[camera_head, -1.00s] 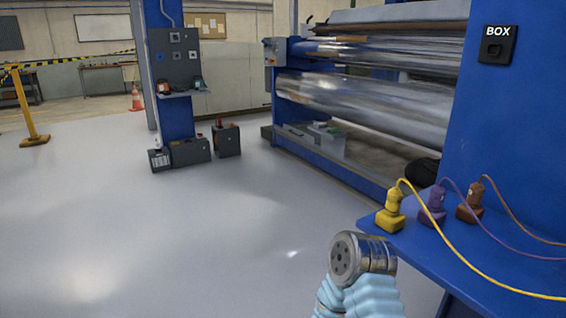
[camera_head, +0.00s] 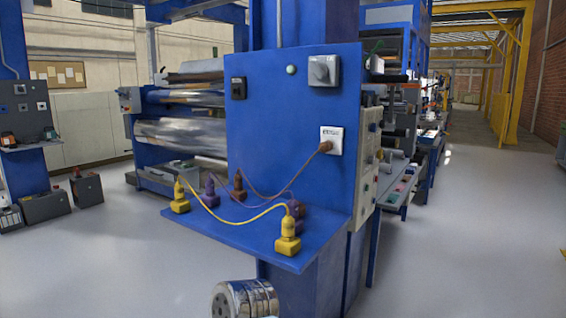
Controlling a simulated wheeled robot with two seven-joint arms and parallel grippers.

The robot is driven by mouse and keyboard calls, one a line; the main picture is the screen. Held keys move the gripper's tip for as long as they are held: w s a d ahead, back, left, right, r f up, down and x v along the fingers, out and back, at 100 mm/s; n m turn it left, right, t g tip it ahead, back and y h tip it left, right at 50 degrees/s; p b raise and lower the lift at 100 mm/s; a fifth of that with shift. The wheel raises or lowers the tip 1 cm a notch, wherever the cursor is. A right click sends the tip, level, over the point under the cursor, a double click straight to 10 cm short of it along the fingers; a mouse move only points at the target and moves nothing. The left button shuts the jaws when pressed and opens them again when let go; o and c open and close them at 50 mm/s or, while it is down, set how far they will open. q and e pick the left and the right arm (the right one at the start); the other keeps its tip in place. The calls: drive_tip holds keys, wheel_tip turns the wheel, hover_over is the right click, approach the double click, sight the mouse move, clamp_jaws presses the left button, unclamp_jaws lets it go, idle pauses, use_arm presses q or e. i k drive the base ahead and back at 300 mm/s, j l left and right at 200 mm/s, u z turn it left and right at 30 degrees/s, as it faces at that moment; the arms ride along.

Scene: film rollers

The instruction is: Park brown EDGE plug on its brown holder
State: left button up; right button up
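A brown plug (camera_head: 325,147) sits in a white socket (camera_head: 334,134) on the blue panel, at its right side. Its brown cable droops left to another brown plug (camera_head: 239,184) standing on the blue shelf. I cannot make out a separate empty brown holder; the right end of the shelf is partly covered by the yellow and purple plugs. The label on the white socket is too small to read. Neither gripper shows; only a metal link of my arm is at the bottom edge, apart from the shelf.
The blue shelf (camera_head: 240,233) juts out below the panel. It carries yellow plugs (camera_head: 288,236) and purple plugs (camera_head: 296,209) joined by loose cables. A black BOX socket (camera_head: 238,88) and a grey switch (camera_head: 324,71) are above. Floor is open in front and at right.

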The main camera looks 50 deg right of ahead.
sight(328, 146)
drive_tip(key=z, duration=0.95)
